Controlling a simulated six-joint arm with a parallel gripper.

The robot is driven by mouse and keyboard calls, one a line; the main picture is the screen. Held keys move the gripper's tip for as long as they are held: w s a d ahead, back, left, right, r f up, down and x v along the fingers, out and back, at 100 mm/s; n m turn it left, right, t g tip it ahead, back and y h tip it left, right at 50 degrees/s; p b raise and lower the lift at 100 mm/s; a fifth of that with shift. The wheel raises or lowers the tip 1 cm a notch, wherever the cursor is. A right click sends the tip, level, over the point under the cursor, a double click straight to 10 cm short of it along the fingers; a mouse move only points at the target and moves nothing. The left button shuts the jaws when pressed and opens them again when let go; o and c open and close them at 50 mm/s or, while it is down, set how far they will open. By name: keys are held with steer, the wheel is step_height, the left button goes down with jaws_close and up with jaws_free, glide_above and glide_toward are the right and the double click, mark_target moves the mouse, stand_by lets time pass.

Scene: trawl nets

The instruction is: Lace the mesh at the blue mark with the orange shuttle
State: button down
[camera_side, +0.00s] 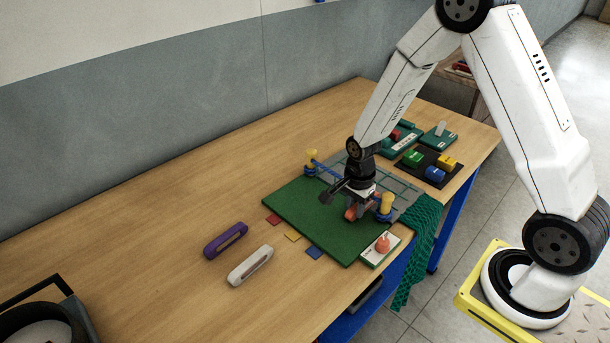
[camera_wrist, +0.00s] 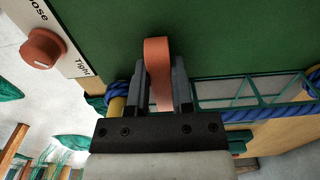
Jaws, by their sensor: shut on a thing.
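My gripper (camera_wrist: 163,80) is shut on the orange shuttle (camera_wrist: 158,60), which stands out between the two fingers. In the side view the shuttle (camera_side: 351,212) shows low under my gripper, near the right-hand yellow post (camera_side: 385,204). A blue rope (camera_wrist: 250,113) with teal mesh (camera_wrist: 235,101) runs beside my fingers in the wrist view. In the side view the blue rope (camera_side: 328,168) runs from the left-hand yellow post, and my gripper hides part of it. A blue tag (camera_side: 314,253) lies at the green board's edge. I cannot tell whether the shuttle touches the mesh.
The green board (camera_side: 300,208) has red (camera_side: 273,219) and yellow (camera_side: 292,236) tags too. Purple (camera_side: 226,240) and white (camera_side: 250,265) shuttles lie at left. An orange knob (camera_side: 382,244) sits on a Loose/Tight card. Coloured blocks (camera_side: 434,174) stand behind. Green netting (camera_side: 418,240) hangs off the edge.

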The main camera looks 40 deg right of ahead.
steer(key=shift+d, duration=0.7)
steer(key=shift+c, duration=2.1)
jaws_free()
steer(key=shift+r, duration=3.9)
